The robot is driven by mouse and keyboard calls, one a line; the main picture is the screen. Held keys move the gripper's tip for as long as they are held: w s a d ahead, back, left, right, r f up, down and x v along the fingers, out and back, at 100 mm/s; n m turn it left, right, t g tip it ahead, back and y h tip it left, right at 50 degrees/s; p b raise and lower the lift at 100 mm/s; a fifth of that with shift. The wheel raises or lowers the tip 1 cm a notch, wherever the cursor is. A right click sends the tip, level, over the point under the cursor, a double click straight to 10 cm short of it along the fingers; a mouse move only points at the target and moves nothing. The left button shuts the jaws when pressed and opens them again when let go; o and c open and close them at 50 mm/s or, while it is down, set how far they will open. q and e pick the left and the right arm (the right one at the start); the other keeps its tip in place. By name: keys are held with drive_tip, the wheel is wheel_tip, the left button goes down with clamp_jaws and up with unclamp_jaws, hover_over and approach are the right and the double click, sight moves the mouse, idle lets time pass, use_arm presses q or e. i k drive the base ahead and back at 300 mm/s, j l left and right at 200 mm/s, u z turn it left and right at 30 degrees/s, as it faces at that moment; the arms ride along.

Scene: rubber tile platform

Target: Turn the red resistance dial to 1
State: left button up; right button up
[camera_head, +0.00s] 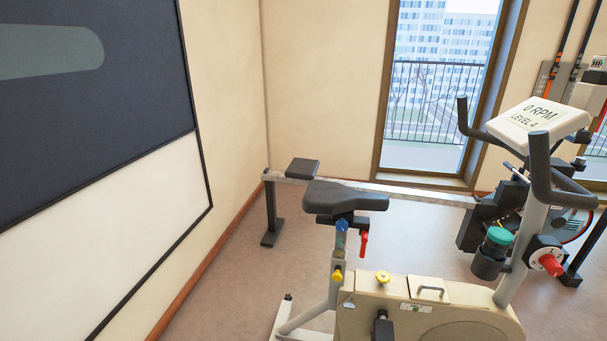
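The red resistance dial (551,264) sits on the right side of the exercise bike's front post (523,245), at the lower right of the head view. It is a red knob on a round black and white plate; its setting is too small to read. The bike's white console (538,120) above it reads "0 RPM" and "LEVEL 4". Neither of my grippers shows in the head view, and nothing touches the dial.
The bike's cream body (420,308) and black saddle (344,198) fill the lower middle. Black handlebars (541,160) rise above the dial. A teal-lidded bottle (497,240) is left of it. A rowing machine (405,190) stands behind. Floor at lower left is clear.

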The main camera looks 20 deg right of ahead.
sight(552, 267)
drive_tip(key=z, duration=1.85)
